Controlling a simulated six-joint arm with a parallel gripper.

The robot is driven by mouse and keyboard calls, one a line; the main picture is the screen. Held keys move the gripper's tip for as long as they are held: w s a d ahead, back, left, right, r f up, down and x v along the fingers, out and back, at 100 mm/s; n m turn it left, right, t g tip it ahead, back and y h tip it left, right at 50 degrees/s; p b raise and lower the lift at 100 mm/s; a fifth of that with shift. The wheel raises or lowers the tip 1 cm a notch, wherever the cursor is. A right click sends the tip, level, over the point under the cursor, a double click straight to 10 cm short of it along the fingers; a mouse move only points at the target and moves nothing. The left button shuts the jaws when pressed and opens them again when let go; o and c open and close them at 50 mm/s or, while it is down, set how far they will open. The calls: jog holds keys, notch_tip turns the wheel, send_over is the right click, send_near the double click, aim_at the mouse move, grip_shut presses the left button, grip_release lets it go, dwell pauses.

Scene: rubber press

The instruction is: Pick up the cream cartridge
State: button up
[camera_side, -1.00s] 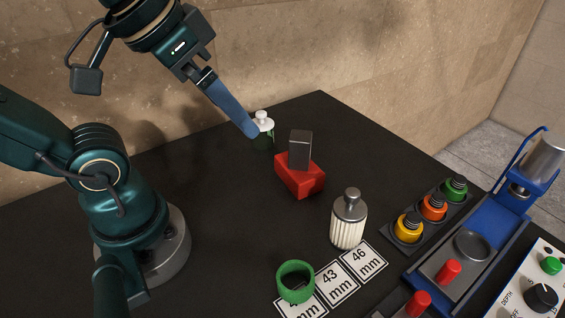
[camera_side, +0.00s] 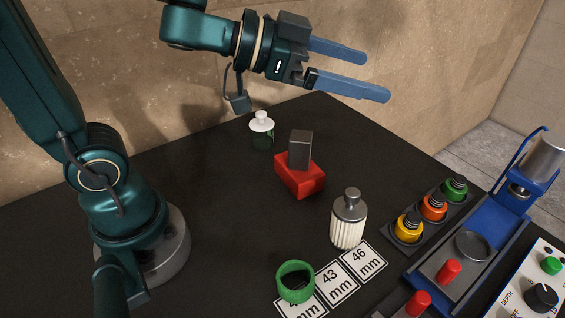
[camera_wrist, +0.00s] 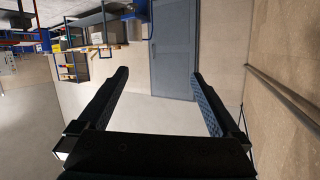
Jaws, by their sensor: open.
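The cream cartridge (camera_side: 348,222) is a ribbed cream cylinder with a grey metal top and knob. It stands upright on the black table in the side view, behind the number cards. The cartridge is not in the wrist view, which looks out at the room.
A red block with a dark grey block (camera_side: 301,150) on it and a green bottle with white top (camera_side: 262,130) stand behind the cartridge. A green ring (camera_side: 295,282) lies on the cards (camera_side: 338,283).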

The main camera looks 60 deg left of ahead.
aim_at(338, 211)
jog(key=s+d+f+m+g+h, duration=0.2)
jog(key=s+d+f+g+h, duration=0.2)
jog(key=d+f, duration=0.1)
jog(key=shift+m, duration=0.3)
notch_tip(338, 211, down, 15)
jog(key=shift+s+a+f, duration=0.1)
jog(key=shift+a+f, duration=0.05)
jog(key=shift+f, duration=0.05)
jog(key=shift+x, duration=2.55)
jog(key=shift+f, duration=0.1)
jog(key=shift+c, duration=0.3)
jog(key=c, duration=1.5)
